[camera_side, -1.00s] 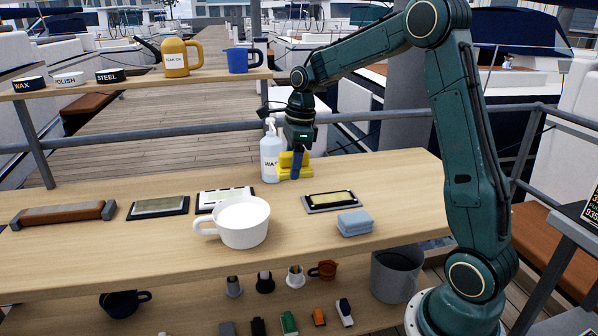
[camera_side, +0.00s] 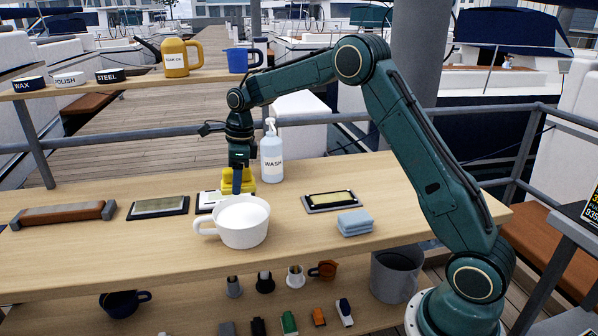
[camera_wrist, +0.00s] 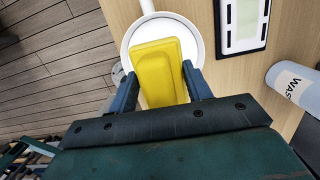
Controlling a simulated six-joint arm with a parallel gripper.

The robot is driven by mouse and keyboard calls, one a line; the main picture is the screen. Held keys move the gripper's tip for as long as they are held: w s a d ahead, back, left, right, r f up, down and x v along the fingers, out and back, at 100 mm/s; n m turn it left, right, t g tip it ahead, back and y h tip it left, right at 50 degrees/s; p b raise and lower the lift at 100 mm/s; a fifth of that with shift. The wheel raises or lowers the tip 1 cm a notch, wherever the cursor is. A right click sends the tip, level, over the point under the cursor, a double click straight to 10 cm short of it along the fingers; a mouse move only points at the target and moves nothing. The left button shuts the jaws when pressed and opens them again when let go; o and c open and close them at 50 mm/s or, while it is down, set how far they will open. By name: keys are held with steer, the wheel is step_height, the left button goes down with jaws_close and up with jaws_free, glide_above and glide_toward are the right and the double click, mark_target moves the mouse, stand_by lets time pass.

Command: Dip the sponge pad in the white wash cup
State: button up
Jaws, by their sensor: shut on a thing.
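My gripper (camera_side: 238,184) is shut on the yellow sponge pad (camera_side: 247,173), with one dark blue finger on each side of it. In the wrist view my gripper (camera_wrist: 160,88) holds the sponge pad (camera_wrist: 158,70) lengthwise, and the pad covers much of the round opening of the white wash cup (camera_wrist: 194,32). In the side view the white cup (camera_side: 243,230) stands upright on the table, its handle to the left. The pad appears just above and behind the cup's far rim there. The gap between pad and cup cannot be judged exactly.
A white WASH bottle (camera_side: 271,160) stands behind the cup to the right. Framed plates lie on the table: one (camera_side: 158,207) left, one (camera_side: 207,198) partly hidden behind the cup, one (camera_side: 331,201) right. Folded blue cloths (camera_side: 355,223) lie front right. A brown-topped block (camera_side: 62,213) lies far left.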

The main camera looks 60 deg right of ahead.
steer(key=shift+f, duration=0.2)
steer(key=shift+f, duration=4.75)
steer(key=shift+r, duration=3)
steer(key=shift+r, duration=0.1)
steer(key=shift+r, duration=2.4)
